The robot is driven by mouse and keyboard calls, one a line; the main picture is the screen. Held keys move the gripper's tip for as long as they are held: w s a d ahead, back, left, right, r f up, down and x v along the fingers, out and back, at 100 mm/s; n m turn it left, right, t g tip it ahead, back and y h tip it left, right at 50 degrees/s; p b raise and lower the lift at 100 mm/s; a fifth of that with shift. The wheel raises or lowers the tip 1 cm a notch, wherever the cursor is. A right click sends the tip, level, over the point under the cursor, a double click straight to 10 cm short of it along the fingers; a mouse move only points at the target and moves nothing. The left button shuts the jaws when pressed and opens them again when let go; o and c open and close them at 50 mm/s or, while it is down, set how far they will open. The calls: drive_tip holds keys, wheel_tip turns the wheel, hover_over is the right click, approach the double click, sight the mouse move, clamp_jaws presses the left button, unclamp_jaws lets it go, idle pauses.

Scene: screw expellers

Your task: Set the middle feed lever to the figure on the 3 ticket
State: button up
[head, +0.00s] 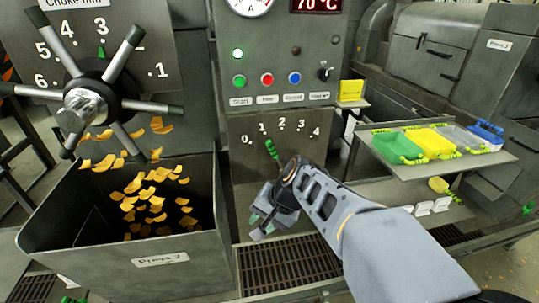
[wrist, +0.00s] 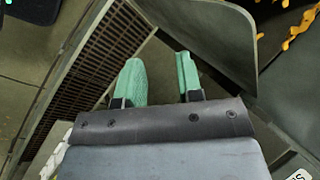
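The feed lever (head: 272,150) has a green handle and stands on the grey panel of the middle press, under a dial scale (head: 281,122) numbered 0 to 4. It leans up and left, toward about 1; its lower end is hidden behind my arm. My gripper (head: 262,222) is below the lever, apart from it, over the floor grating. In the wrist view its two green fingers (wrist: 160,80) are spread with nothing between them. The lever is not seen in the wrist view. I cannot make out a ticket marked 3.
A bin (head: 160,261) labelled Press 2 with yellow flakes stands left, under a spoked choke wheel (head: 85,105). A shelf (head: 480,160) with coloured trays is at right. Floor grating (head: 290,266) lies below my gripper.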

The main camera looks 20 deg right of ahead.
drive_tip(key=w+d+f+m+t+y+b, duration=0.1)
drive_tip(key=w+d+m+t+y+b, duration=0.4)
drive_tip(key=w+m, duration=0.45)
drive_tip(key=m+t+h+b, duration=0.2)
drive_tip(key=m+t+b, duration=0.1)
drive_tip(key=m+t, duration=0.55)
approach(274, 151)
drive_tip(key=shift+m+g, duration=0.25)
drive_tip(key=shift+m, duration=0.35)
drive_tip(key=x, duration=1.1)
drive_tip(key=shift+w+r+p, duration=0.1)
drive_tip(key=shift+r+p, duration=0.1)
drive_tip(key=shift+p, duration=0.15)
drive_tip(key=shift+c, duration=0.2)
clamp_jaws()
